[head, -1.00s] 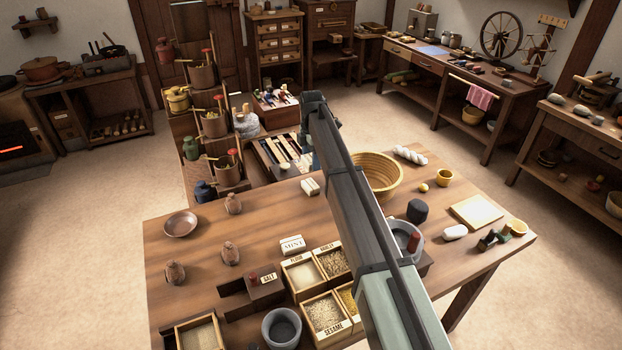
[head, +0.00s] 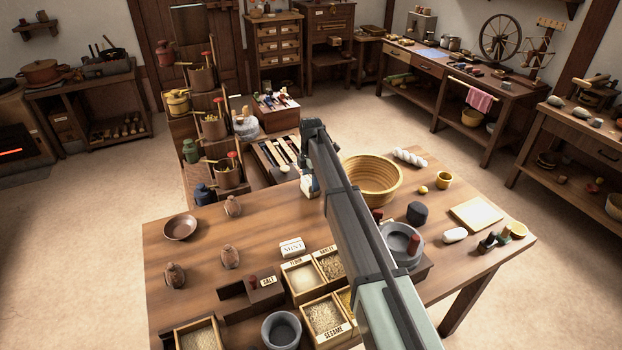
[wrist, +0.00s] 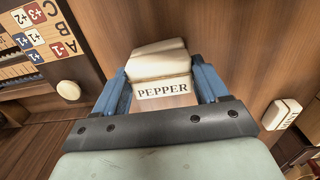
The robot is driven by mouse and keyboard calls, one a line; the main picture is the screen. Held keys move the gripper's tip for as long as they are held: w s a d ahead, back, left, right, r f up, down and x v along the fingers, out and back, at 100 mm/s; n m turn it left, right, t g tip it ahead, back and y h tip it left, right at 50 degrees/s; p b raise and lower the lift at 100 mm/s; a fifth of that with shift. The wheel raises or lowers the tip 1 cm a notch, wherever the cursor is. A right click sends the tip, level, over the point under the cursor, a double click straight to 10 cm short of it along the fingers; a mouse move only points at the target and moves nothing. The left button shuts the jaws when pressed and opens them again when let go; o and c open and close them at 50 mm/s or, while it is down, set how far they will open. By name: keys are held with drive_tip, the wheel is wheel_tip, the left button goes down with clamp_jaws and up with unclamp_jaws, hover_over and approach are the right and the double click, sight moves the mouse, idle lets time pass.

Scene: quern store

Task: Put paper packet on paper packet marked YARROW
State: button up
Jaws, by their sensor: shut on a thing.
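My gripper (wrist: 163,88) has its two blue fingers on either side of a cream paper packet (wrist: 158,65) labelled PEPPER and is shut on it. In the head view this packet (head: 315,187) shows small and partly hidden behind my arm, near the table's far edge. I cannot tell whether it touches the wood. A white packet marked MINT (head: 292,247) lies nearer on the table. A white labelled packet also shows at the right of the wrist view (wrist: 282,113), its print unreadable. No YARROW marking is readable in either view.
Labelled grain boxes (head: 325,315), a grey pot (head: 281,329) and small brown jars (head: 230,255) stand on the near table. A coiled yellow basket (head: 373,180) is right of my gripper. Bare wood lies left of the MINT packet.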

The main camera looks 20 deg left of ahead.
drive_tip(key=shift+f, duration=0.15)
drive_tip(key=o, duration=1)
drive_tip(key=shift+o, duration=0.2)
wheel_tip(320, 180, up, 12)
